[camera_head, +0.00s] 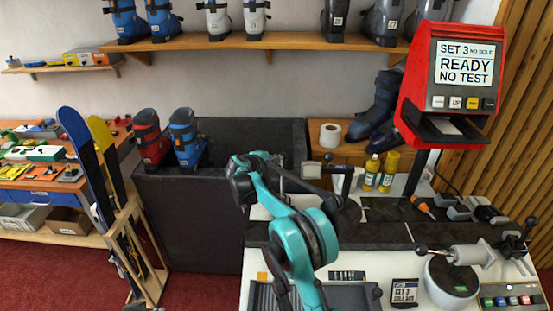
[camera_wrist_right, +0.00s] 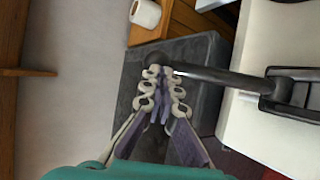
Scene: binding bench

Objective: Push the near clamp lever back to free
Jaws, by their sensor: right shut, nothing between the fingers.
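A clamp lever (camera_wrist_right: 215,75), a dark rod with a round black knob (camera_wrist_right: 152,72), runs left from a forked hinge (camera_wrist_right: 285,88) at the white bench's edge in the right wrist view. My right gripper (camera_wrist_right: 161,78) is shut and empty, its fingertips right at the knob end. I cannot tell whether they touch it. In the head view my teal right arm rises in the middle and hides part of the bench. The clamp (camera_head: 346,178) shows just right of its wrist, and its lever is partly hidden. My left gripper is not in view.
A paper roll (camera_head: 331,135) and yellow bottles (camera_head: 388,170) stand behind the clamp. A red display unit (camera_head: 452,85) reads "READY NO TEST". A round device (camera_head: 452,284) with a ball-ended handle is at the front right. A dark grey box (camera_head: 200,225) stands left of the arm.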

